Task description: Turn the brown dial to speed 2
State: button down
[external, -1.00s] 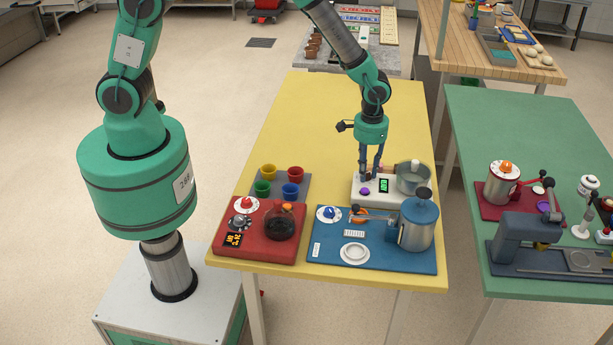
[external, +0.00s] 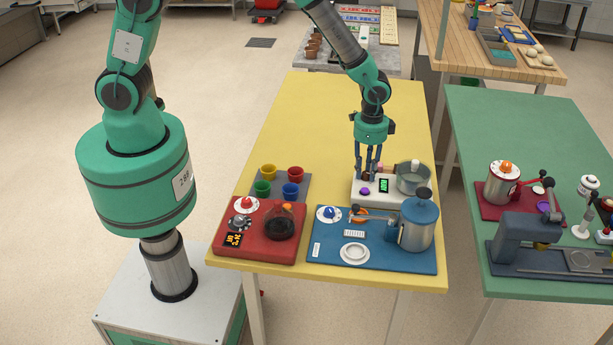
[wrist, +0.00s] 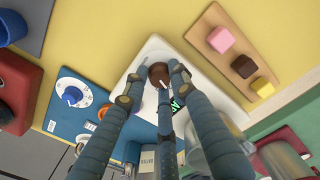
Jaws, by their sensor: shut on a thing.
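The brown dial (wrist: 158,72) sits on the white machine (wrist: 150,48), seen from above in the wrist view. My gripper (wrist: 158,80) has its fingers down around the dial and is shut on it. A pale mark shows on the near side of the dial. Any speed numbers around it are too small or covered to read. In the external view my gripper (external: 368,172) points straight down at the back left of the white machine (external: 360,200), and its fingers hide most of the dial. A green-lit display (external: 383,185) and a purple button (external: 365,191) are on the machine's front.
A steel pot (external: 411,180) stands on the machine's right. The blue board (external: 330,250) with a blue dial (external: 329,212) and a blue-lidded canister (external: 418,222) is in front. Several coloured cups (external: 268,172) and a red board (external: 262,248) are at left.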

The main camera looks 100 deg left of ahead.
aim_at(366, 173)
jog(key=shift+m, duration=0.4)
jog(key=c, duration=1.4)
grip_release()
notch_tip(366, 173, up, 12)
